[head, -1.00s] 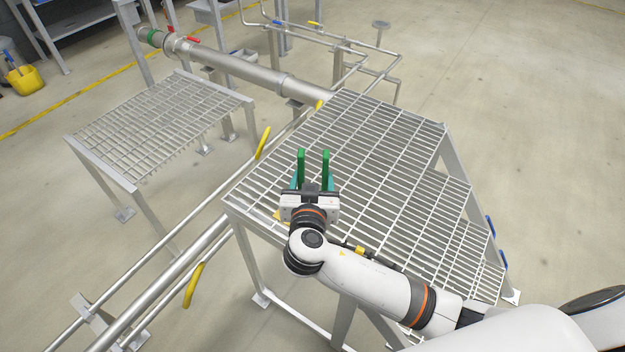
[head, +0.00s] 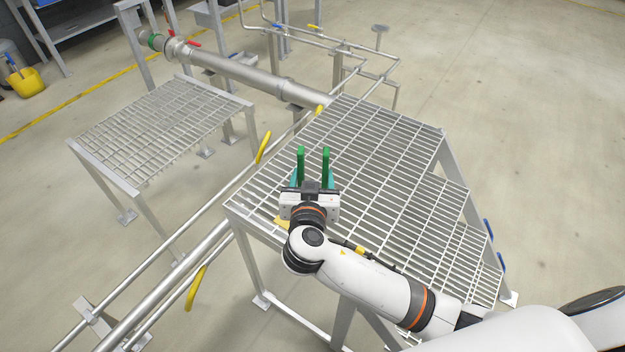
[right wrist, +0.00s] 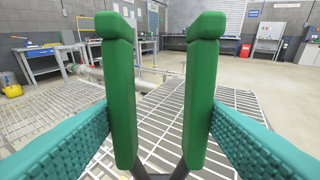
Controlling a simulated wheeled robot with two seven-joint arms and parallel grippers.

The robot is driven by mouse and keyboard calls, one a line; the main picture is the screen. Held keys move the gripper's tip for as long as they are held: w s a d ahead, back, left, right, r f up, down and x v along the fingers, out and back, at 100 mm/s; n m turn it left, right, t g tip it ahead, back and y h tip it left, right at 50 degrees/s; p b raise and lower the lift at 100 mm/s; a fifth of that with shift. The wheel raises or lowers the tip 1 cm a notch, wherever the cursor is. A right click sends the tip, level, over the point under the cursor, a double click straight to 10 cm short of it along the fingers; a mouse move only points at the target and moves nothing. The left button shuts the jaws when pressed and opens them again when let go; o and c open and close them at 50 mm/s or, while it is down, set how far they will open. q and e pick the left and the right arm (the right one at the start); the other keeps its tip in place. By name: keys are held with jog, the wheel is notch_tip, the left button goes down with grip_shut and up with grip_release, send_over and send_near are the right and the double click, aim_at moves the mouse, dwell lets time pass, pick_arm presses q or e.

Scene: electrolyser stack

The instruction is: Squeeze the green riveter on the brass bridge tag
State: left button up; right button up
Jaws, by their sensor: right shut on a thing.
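The green riveter shows as two upright green handles (head: 300,163), held between the teal finger pads of my right gripper (head: 313,178). The handles stand apart, with a clear gap between them. In the right wrist view the handles (right wrist: 121,95) fill the middle, one teal pad against the outer side of each. Dark arms join below them at the bottom edge; the riveter's nose is hidden. I cannot make out the brass bridge tag in either view. My left gripper is not in view.
A grated platform (head: 390,150) lies under and around the right gripper. A lower grated stand (head: 160,115) is at left. Pipes with yellow levers (head: 263,147) run between them. A thick pipe (head: 240,70) lies behind. The floor at right is clear.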

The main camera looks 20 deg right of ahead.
notch_tip(320, 180, up, 6)
jog(key=p, duration=0.4)
jog(key=shift+r, duration=0.15)
dwell(0.7)
jog(key=s+d+r+n+t+y, duration=0.1)
jog(key=s+d+r+n+y, duration=0.2)
jog(key=s+r+n+y, duration=0.1)
jog(key=shift+s+d+r+y, duration=0.15)
jog(key=shift+s+r+y, duration=0.1)
jog(key=shift+s+y, duration=0.85)
jog(key=shift+s, duration=0.25)
